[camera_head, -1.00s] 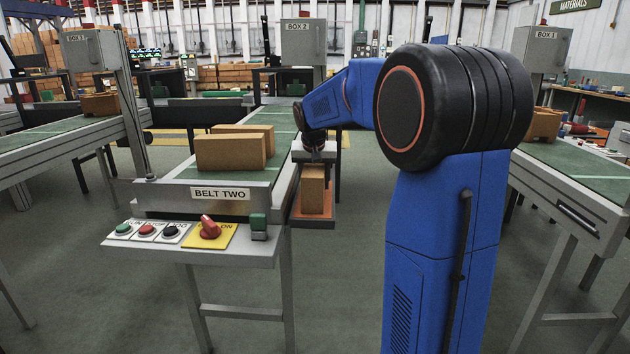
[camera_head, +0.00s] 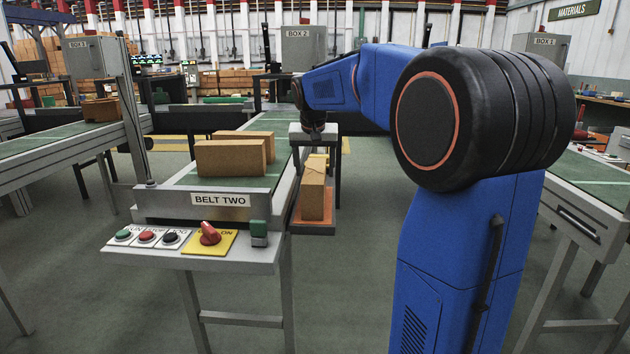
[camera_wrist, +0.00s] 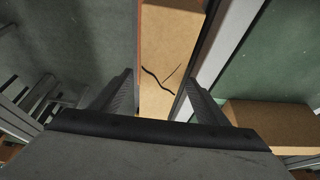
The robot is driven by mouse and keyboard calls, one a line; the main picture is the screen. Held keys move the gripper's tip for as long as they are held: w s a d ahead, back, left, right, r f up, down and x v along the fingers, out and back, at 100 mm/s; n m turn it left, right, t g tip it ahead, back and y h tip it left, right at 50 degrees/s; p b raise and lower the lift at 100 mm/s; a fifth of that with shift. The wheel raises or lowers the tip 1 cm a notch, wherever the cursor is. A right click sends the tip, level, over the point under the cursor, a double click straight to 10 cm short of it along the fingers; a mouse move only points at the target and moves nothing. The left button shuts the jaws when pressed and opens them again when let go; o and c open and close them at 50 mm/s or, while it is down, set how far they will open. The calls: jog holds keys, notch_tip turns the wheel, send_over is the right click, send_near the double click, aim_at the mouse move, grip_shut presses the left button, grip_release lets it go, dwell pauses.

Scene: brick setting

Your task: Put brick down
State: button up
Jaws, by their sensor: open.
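A tan brick (camera_head: 313,195) with a dark crack on its top sits on an orange tray (camera_head: 312,229) at the right side of Belt Two. In the wrist view the cracked brick (camera_wrist: 167,50) lies lengthwise beyond and between my fingers. My gripper (camera_head: 314,138) is above the brick in the head view, with a gap between them. Its fingers (camera_wrist: 157,92) are spread and empty in the wrist view. A yellowish piece shows behind the brick, partly hidden.
Two more bricks (camera_head: 231,159) stand on Belt Two (camera_head: 285,130), left of the tray. A control panel (camera_head: 190,256) with buttons and a red knob is at the belt's near end. Other belts stand left and right, with open floor between.

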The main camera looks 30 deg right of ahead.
aim_at(314, 184)
jog(key=shift+v, duration=1.9)
jog(key=shift+s+a, duration=0.25)
jog(key=shift+s, duration=0.05)
jog(key=s+a+f, duration=0.1)
jog(key=s+a, duration=0.1)
jog(key=s, duration=0.1)
jog(key=s+a+n, duration=0.1)
jog(key=s+a, duration=0.1)
jog(key=s, duration=0.2)
jog(key=s+a+f+n, duration=0.1)
jog(key=s+a, duration=0.1)
jog(key=s, duration=0.1)
jog(key=shift+s+a+f+y, duration=0.1)
jog(key=shift+s+f+y, duration=0.15)
jog(key=shift+f+y, duration=0.15)
jog(key=s+a+f+n, duration=0.1)
jog(key=s+a+f, duration=0.2)
jog(key=s+f, duration=0.2)
jog(key=s+a+f+n+y, duration=0.1)
jog(key=s+a+f+n, duration=0.1)
jog(key=s+f, duration=0.4)
jog(key=s+a+f+n+t, duration=0.1)
jog(key=s+a+f, duration=0.3)
jog(key=s, duration=1)
jog(key=shift+f+n+y, duration=0.4)
jog(key=shift+f, duration=0.4)
jog(key=shift+a, duration=0.15)
